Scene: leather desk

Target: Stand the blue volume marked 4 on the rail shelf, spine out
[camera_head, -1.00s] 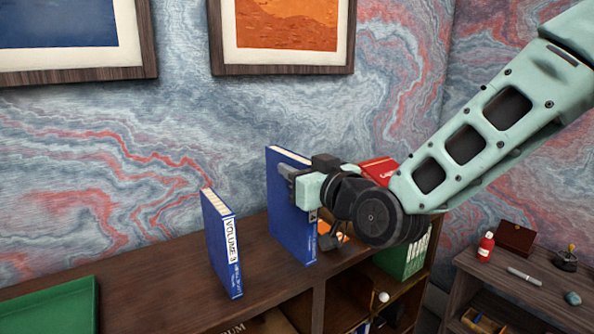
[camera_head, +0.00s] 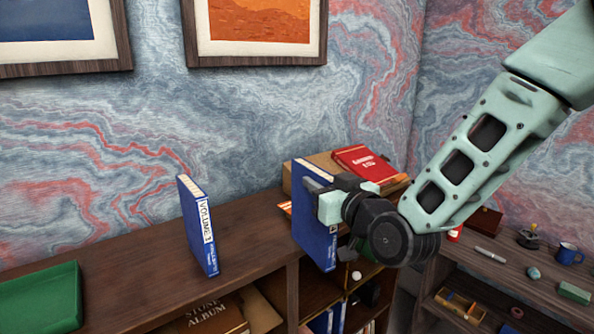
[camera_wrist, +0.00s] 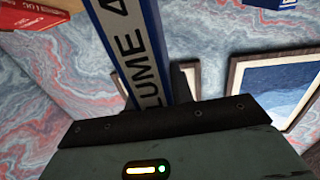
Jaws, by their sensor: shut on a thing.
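The blue volume marked 4 (camera_head: 309,221) is upright in my gripper, near the front edge of the shelf top in the head view. In the wrist view its spine (camera_wrist: 134,45) shows a white label reading "LUME 4". My gripper (camera_head: 322,197) is shut on the book from the right; in the wrist view the fingers are mostly hidden behind the gripper body. Part of the book's lower end overlaps the shelf openings in the head view. I cannot tell which part is the rail shelf.
A blue Volume 3 (camera_head: 201,228) stands on the shelf top (camera_head: 150,262). A green tray (camera_head: 42,300) lies at left. A side desk (camera_head: 500,268) holds a mug and small items.

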